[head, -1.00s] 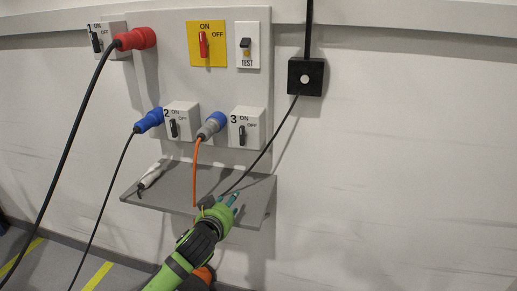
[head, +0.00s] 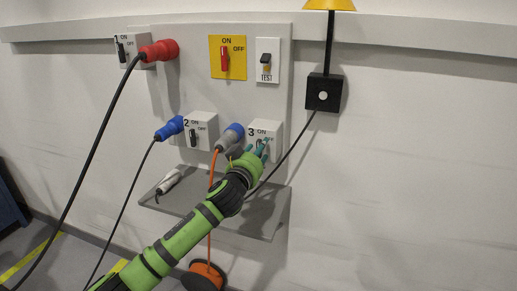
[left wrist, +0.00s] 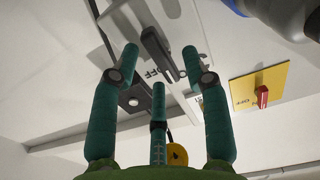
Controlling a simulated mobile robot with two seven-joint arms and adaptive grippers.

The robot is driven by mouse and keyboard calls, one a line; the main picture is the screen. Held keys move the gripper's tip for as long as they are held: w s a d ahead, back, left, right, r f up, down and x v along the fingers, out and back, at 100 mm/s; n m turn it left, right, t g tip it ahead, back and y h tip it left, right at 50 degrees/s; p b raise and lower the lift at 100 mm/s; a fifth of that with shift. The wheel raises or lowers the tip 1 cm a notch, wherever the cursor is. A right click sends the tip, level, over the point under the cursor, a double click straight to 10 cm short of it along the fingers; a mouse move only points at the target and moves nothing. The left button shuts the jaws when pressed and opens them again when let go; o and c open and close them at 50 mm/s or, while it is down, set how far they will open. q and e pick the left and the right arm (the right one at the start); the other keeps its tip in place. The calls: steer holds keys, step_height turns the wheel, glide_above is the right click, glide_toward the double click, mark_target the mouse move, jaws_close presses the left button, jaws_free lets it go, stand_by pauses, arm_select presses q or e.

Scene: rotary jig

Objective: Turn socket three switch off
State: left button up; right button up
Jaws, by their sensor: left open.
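Socket three (head: 277,130) is a white box labelled 3, ON and OFF, at the lower right of the grey panel. My left gripper (head: 259,152) is in front of it and covers its switch in the head view. In the left wrist view the black switch handle (left wrist: 157,47) shows just beyond the open fingers (left wrist: 160,62), between the two outer tips. An OFF label is beside it. No finger clearly touches the handle. My right gripper is out of view.
A blue-grey plug (head: 230,137) with an orange cable sits at socket three's left. Socket two (head: 202,130), the red switch on a yellow plate (head: 227,58) and the TEST switch (head: 266,60) are nearby. A grey shelf (head: 262,222) juts out below. A black box (head: 323,92) hangs at right.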

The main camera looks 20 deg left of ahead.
arm_select(q)
steer(key=shift+w, duration=0.15)
jaws_close()
steer(key=shift+m, duration=0.3)
steer(key=shift+f+m+p, duration=0.15)
steer(key=shift+m+p, duration=0.7)
steer(key=shift+m, duration=2)
steer(key=shift+f+m+p, duration=0.15)
steer(key=shift+m+p, duration=0.65)
steer(key=shift+m, duration=2.1)
steer(key=shift+f+m+p, duration=0.15)
steer(key=shift+m+p, duration=0.7)
steer(key=shift+m, duration=2)
